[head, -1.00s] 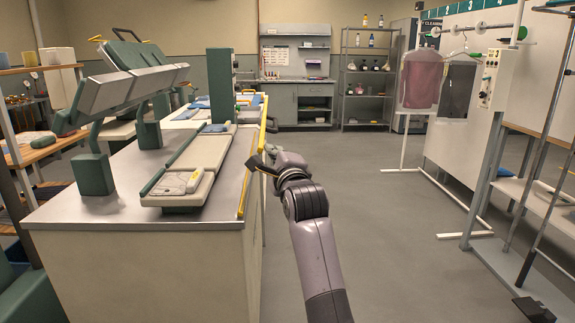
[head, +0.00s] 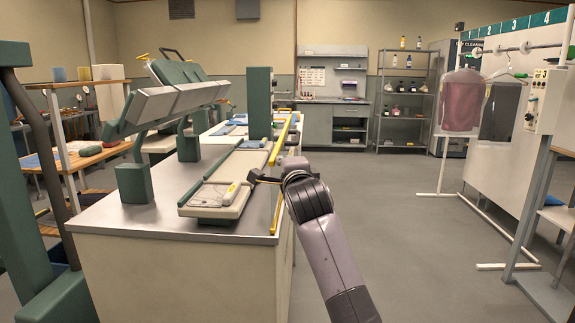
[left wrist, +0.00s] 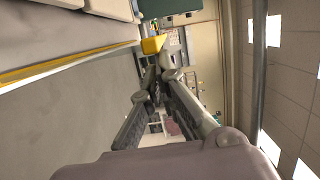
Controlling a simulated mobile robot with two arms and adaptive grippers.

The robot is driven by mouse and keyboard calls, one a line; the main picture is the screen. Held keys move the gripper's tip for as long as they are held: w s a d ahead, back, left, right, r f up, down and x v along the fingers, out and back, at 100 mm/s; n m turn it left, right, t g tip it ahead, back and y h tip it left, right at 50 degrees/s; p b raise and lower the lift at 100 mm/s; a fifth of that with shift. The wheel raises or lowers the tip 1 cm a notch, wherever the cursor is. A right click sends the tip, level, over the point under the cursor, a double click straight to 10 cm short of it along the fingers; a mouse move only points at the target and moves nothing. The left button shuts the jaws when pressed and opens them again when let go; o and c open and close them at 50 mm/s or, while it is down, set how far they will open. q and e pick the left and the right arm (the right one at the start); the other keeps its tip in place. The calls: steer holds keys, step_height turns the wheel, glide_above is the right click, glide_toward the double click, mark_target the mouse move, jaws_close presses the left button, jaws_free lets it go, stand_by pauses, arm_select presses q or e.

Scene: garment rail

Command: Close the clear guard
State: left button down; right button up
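A yellow bar (head: 283,139) stands along the right side of the grey-topped press bench. It may be the edge of the clear guard, but I cannot make out a clear pane. My left gripper (head: 257,177) is at the near end of this bar, over the bench's right edge. In the left wrist view the gripper's fingertips (left wrist: 158,70) are close together, just short of a yellow block (left wrist: 153,44). I cannot tell whether they touch it or hold anything. My right gripper is out of view.
The bench (head: 125,210) holds a padded board (head: 215,200) and a tilted press head (head: 180,100). A yellow strip (head: 276,212) runs down its right edge. A garment (head: 463,100) hangs at the right, near a control box (head: 543,100). The floor between is clear.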

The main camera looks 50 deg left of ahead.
arm_select(q)
step_height(320, 180, up, 10)
stand_by(0.6)
